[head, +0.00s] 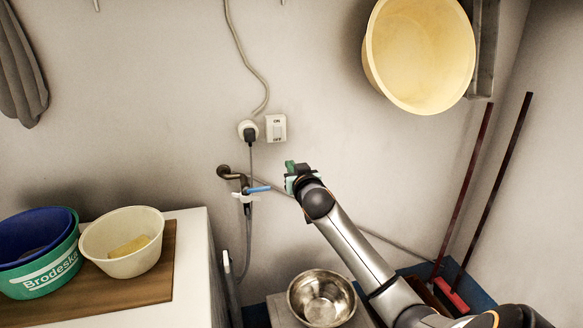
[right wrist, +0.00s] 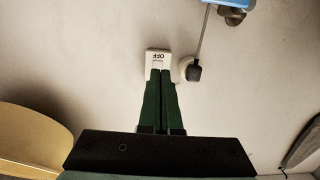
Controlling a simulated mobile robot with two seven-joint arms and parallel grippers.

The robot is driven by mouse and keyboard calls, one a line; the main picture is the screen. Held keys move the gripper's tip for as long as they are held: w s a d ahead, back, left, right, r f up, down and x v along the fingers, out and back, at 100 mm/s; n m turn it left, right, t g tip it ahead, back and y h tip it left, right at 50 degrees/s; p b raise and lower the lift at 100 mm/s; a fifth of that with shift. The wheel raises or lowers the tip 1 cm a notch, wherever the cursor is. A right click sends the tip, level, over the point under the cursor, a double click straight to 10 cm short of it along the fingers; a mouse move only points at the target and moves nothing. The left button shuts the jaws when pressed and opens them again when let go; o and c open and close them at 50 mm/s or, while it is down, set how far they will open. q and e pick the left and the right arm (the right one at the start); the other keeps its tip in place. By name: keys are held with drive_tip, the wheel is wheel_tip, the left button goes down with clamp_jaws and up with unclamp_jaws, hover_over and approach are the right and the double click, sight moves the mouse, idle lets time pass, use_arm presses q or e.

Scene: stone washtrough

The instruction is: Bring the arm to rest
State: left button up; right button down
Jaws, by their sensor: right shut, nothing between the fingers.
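My right arm reaches up from the lower right in the head view, and its gripper (head: 290,168) is in front of the wall, below the white ON/OFF switch (head: 276,128) and right of the tap with the blue handle (head: 257,189). In the right wrist view, the green fingers (right wrist: 160,75) lie side by side, shut with nothing between them. Their tips overlap the switch's edge (right wrist: 158,54) in that picture; whether they touch it I cannot tell. My left gripper is in neither view.
A plug sits in a socket (head: 247,130) beside the switch. A yellow basin (head: 420,50) hangs at upper right. A metal bowl (head: 321,298) stands below the arm. Broom handles (head: 470,190) lean in the right corner. A cream bowl (head: 122,242) and tubs (head: 38,255) stand at left.

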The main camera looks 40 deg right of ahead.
idle(0.3)
drive_tip(key=s+a+f+n+g+y+p, duration=0.1)
drive_tip(key=s+a+f+n+y, duration=0.3)
drive_tip(key=a+f, duration=0.6)
drive_tip(key=s+a+f+n+g+y+p, duration=0.1)
drive_tip(key=s+a+f+g+y, duration=0.1)
drive_tip(key=s+a+f, duration=0.8)
drive_tip(key=s+a+f+n+g+y, duration=0.1)
drive_tip(key=s+a+f+y, duration=0.1)
drive_tip(key=s+a+f, duration=0.4)
drive_tip(key=s+a+f+n+g+y+p, duration=0.1)
drive_tip(key=s+a+f+y, duration=0.1)
drive_tip(key=s+a+f, duration=0.4)
drive_tip(key=s+a, duration=0.4)
drive_tip(key=shift+s+f+n+g, duration=0.15)
drive_tip(key=shift+s+n+g, duration=0.15)
drive_tip(key=shift+s, duration=0.05)
